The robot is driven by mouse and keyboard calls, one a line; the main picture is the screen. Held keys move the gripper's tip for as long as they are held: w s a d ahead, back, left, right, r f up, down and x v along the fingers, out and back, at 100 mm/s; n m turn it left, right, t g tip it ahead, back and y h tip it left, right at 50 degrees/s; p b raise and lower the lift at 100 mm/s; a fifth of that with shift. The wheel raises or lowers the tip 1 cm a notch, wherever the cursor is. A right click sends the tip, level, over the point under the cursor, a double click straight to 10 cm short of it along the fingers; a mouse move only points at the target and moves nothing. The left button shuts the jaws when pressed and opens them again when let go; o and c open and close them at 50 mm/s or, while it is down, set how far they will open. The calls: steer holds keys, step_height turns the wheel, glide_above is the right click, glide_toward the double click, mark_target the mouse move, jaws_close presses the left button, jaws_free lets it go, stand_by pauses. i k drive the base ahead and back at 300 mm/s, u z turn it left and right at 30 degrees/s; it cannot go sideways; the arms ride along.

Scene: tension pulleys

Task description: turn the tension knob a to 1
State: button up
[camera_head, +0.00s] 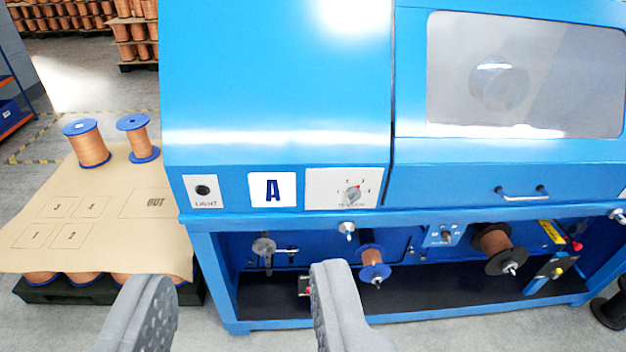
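The tension knob (353,195) is a small grey dial with a red mark on a light grey plate (320,190), on the front of the blue machine. My gripper (235,290) is open and empty at the bottom of the view.
A plate with a black light knob (203,190) sits left of the sign. A door handle (522,193) sticks out at right. Spools (374,265) and pulleys (264,247) fill the lower bay. A cardboard-topped pallet (100,200) with two copper spools stands at left.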

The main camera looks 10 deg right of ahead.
mark_target(353, 193)
steer(key=u, duration=0.25)
steer(key=i, duration=1.15)
steer(key=u, duration=0.05)
